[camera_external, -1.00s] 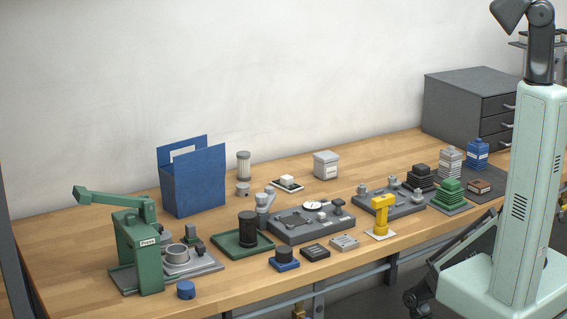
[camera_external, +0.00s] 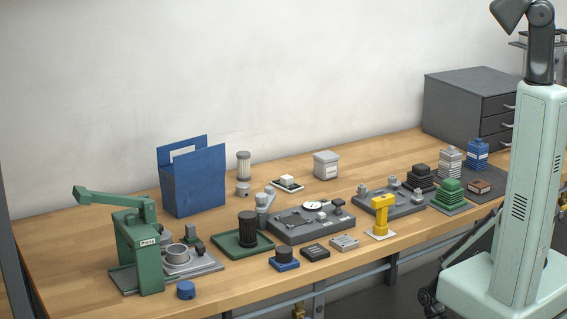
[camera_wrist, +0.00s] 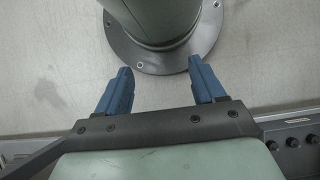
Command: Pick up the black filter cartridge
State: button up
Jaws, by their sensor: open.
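The black filter cartridge (camera_external: 248,229) is a dark ribbed cylinder. It stands upright on a green tray (camera_external: 222,242) near the middle of the workbench in the external view. My gripper (camera_wrist: 160,82) shows in the wrist view with two blue fingers spread apart and nothing between them. It points at a grey floor and a round bolted flange, away from the bench top. The cartridge is not in the wrist view. In the external view the gripper's fingers cannot be made out.
A grey fixture plate (camera_external: 300,232) stands right of the tray. A green press (camera_external: 138,250) is at left, and a blue bin (camera_external: 193,180) is behind. A pale filter (camera_external: 243,165) stands at the back. A yellow stand (camera_external: 381,215) is farther right. Bare wood lies along the front left.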

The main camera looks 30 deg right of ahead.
jog(key=shift+o, duration=0.7)
